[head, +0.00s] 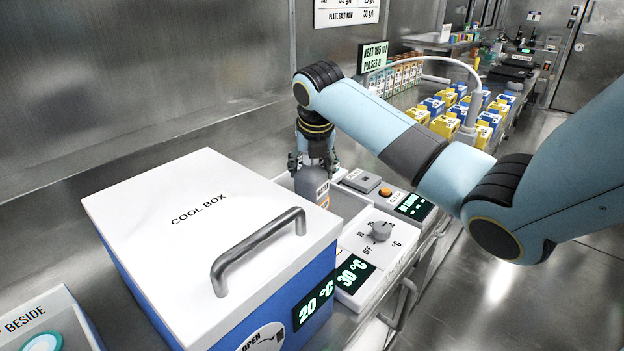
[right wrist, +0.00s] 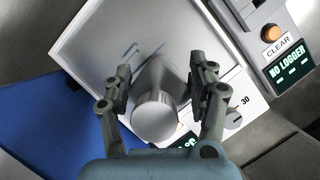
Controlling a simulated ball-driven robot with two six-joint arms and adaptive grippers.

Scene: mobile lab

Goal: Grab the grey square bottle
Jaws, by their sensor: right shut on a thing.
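The grey square bottle (head: 311,184) stands behind the cool box, at a grey open bath, with a label on its side. My right gripper (head: 313,162) comes down on it from above and is shut on its upper part. In the right wrist view, the fingers of my right gripper (right wrist: 160,92) stand on both sides of the bottle (right wrist: 155,118), whose round cap faces the camera. The bottle's lower part is hidden in the head view. My left gripper is not in view.
The white-lidded blue cool box (head: 150,200) with a metal handle (head: 258,250) stands closed in front. A control panel with a dial (head: 381,231) and display sits right of it. Rows of blue and yellow boxes (head: 447,125) stand behind, near a curved pipe (head: 440,63).

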